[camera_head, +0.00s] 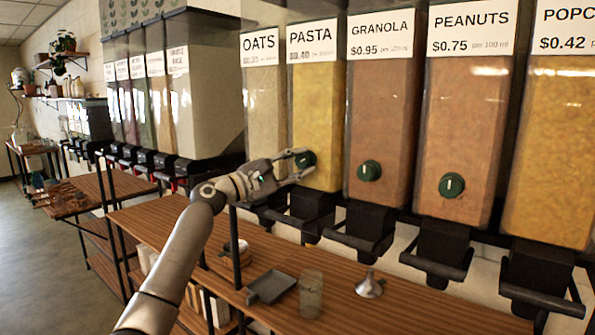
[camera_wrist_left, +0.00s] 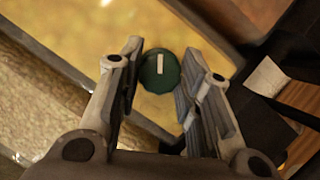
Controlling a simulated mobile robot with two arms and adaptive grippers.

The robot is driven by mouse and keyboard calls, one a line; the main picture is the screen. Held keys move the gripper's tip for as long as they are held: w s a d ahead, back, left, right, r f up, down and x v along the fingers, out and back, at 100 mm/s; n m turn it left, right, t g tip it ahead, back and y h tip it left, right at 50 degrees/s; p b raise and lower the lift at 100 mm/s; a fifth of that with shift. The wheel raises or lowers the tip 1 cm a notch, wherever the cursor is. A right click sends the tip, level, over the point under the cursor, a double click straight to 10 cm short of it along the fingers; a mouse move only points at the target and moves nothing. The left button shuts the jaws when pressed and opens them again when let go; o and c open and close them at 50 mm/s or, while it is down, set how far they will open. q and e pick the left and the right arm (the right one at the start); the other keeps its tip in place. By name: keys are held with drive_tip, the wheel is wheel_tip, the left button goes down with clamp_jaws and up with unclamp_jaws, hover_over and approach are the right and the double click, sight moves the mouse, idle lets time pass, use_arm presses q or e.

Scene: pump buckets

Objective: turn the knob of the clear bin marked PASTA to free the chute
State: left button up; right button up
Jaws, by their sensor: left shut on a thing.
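The clear PASTA bin (camera_head: 328,120) stands between OATS and GRANOLA, filled with yellow contents. Its round green knob (camera_head: 308,160) sits low on the front and is partly hidden by my fingers. My left gripper (camera_head: 299,163) reaches it from the left and is shut on the knob. In the left wrist view the knob (camera_wrist_left: 159,71) lies between the two fingertips, with its white mark close to upright in that picture. My right gripper is not in view.
The GRANOLA knob (camera_head: 369,171) and PEANUTS knob (camera_head: 452,186) stick out to the right. Black chutes with handles (camera_head: 437,252) jut out below the bins. A wooden counter (camera_head: 225,291) holds a grey scoop (camera_head: 271,287), a glass jar (camera_head: 310,294) and a metal funnel (camera_head: 369,286).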

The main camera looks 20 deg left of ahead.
use_arm(q)
drive_tip(key=m+g, duration=0.1)
drive_tip(key=m, duration=0.3)
drive_tip(key=shift+r+g+p, duration=0.1)
drive_tip(key=shift+g+p, duration=0.2)
drive_tip(key=shift+p, duration=0.1)
drive_tip(key=m+p, duration=0.1)
drive_tip(key=m, duration=0.1)
drive_tip(key=m+g+y+p, duration=0.1)
drive_tip(key=m, duration=0.2)
drive_tip(key=shift+r+g+p, duration=0.15)
drive_tip(key=shift+g+p, duration=0.15)
drive_tip(key=m+y+p, duration=0.2)
drive_tip(key=m, duration=0.2)
drive_tip(key=shift+r+g+y+p, duration=0.1)
drive_tip(key=shift+g+y+p, duration=0.2)
drive_tip(key=shift+y+p, duration=0.1)
drive_tip(key=shift+d+m+y+p, duration=0.1)
drive_tip(key=shift+m+y+p, duration=0.8)
drive_tip(key=shift+m, duration=0.8)
drive_tip(key=o, duration=1)
